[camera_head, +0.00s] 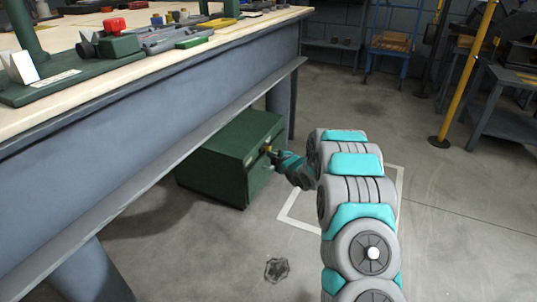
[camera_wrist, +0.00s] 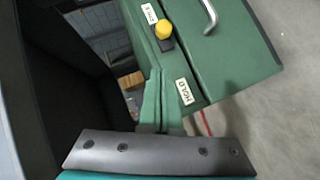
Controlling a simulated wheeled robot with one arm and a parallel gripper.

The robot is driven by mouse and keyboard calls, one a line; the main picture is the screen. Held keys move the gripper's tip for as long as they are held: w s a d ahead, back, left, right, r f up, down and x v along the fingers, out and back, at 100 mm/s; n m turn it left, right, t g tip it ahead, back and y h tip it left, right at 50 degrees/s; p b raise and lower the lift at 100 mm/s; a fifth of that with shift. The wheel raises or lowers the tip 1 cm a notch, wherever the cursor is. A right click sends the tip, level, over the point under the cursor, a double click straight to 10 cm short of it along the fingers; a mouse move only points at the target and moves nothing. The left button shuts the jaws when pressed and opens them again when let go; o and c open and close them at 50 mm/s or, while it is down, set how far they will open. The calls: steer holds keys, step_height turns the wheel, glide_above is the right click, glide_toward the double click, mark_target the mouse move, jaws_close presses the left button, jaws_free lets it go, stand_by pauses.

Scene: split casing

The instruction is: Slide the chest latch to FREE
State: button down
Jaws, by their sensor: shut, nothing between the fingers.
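The green chest (camera_head: 228,150) stands on the floor by the workbench. In the wrist view its green face (camera_wrist: 235,60) fills the upper right, tilted. The latch's yellow knob (camera_wrist: 163,31), on a dark base, is beside the upper white label (camera_wrist: 150,13), which seems to read FREE. The HOLD label (camera_wrist: 184,91) is at the other end of the dark slot. My gripper (camera_wrist: 155,72) is shut and empty, with its green fingertips between the labels, short of the knob in the picture. In the head view my gripper (camera_head: 275,156) is at the chest's front.
A metal handle (camera_wrist: 209,15) is on the chest face right of the knob. The workbench (camera_head: 200,80) overhangs the chest, with tools on top. Open floor (camera_head: 440,215) lies to the right, with a white floor outline (camera_head: 300,222) near my arm.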

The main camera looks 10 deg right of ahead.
steer(key=shift+v, duration=2.45)
steer(key=s+d+r+m+g+h+p, duration=0.2)
steer(key=s+r+m+g+h+p, duration=0.15)
steer(key=s+r, duration=0.5)
steer(key=s+d+r+m+g+h+p, duration=0.25)
steer(key=s+r+m, duration=0.25)
steer(key=s, duration=0.6)
steer(key=s+a+r+m+g+p, duration=0.1)
steer(key=s+a+r+m+g, duration=0.1)
steer(key=s, duration=1.2)
steer(key=s+a+r+m+g+y+p, duration=0.1)
steer(key=s+a+r+m+g+p, duration=0.1)
steer(key=s, duration=1.2)
steer(key=s+a+r+m+g+y+p, duration=0.1)
steer(key=s+a+r+m+g, duration=0.3)
steer(key=s, duration=1)
step_height(320, 180, up, 3)
steer(key=shift+s+f+m+g+p, duration=0.2)
steer(key=shift+m+g+p, duration=0.15)
steer(key=shift+g+p, duration=0.4)
steer(key=c, duration=1.6)
jaws_free()
steer(key=shift+a, duration=0.1)
